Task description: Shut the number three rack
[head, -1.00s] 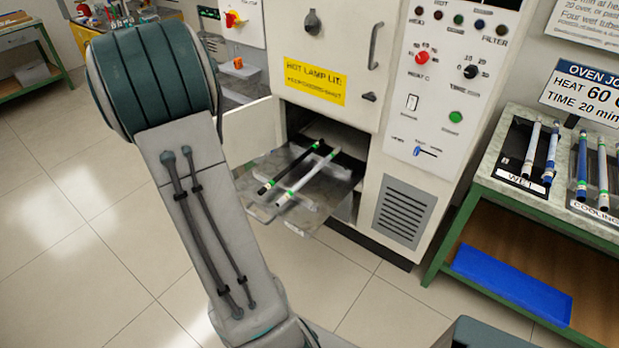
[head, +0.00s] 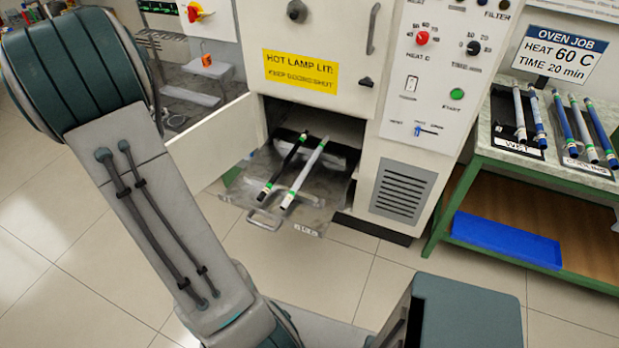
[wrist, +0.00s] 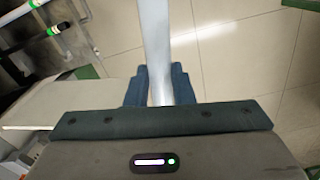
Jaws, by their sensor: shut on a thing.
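A pulled-out rack (head: 325,205) sticks out of the oven's lower opening, with a wire handle (head: 264,219) at its front. Its front label is too small to read, so I cannot tell its number. A black rod (head: 284,166) and a white rod (head: 304,174), both with green bands, lie side by side on it. Rods also show at the upper left of the wrist view (wrist: 18,14). My gripper (wrist: 160,84) is shut on a long, plain pale rod-like bar (wrist: 156,35), which reaches beyond the top of the wrist view. The head view does not show my gripper.
The oven's lower door (head: 210,145) stands open to the left of the rack. A green-framed bench (head: 480,160) with rods on "WET" and "COOLING" trays stands right. Tiled floor is clear before the oven.

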